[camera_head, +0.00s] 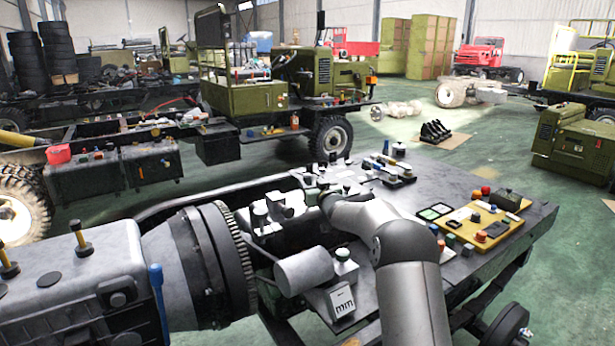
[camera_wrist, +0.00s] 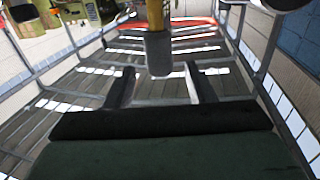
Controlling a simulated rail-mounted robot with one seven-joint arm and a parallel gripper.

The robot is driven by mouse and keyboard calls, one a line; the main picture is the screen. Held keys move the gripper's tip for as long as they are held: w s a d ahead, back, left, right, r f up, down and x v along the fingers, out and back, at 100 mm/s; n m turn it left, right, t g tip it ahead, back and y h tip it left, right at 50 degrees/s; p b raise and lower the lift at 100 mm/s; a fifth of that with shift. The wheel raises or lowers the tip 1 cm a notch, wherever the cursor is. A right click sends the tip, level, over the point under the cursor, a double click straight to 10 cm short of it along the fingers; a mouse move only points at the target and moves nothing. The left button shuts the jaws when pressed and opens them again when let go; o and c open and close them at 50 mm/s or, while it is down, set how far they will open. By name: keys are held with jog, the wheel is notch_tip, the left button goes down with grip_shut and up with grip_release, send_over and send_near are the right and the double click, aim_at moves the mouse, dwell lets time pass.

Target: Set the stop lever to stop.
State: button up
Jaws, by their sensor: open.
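My gripper (camera_wrist: 160,70) is open in the wrist view, with its two dark fingers apart. A bar with a yellow shaft and a grey end (camera_wrist: 158,50) comes down from the top edge of that view, in line with the gap between the fingers. I see no contact and cannot tell how far off it is, or whether it is the stop lever. In the head view my arm bends over the cluttered bench, and the gripper is hard to make out among the parts. No lever there is clearly marked as stop.
The dark bench top (camera_head: 450,190) holds a yellow panel with buttons (camera_head: 478,228) at right. A large grey machine housing (camera_head: 70,295) with a blue lever (camera_head: 158,300) fills the lower left. A block marked with letters (camera_head: 341,300) stands near my arm. Green floor lies beyond.

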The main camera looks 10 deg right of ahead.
aim_at(309, 180)
jog(key=shift+p+x, duration=0.55)
jog(key=shift+x, duration=1.7)
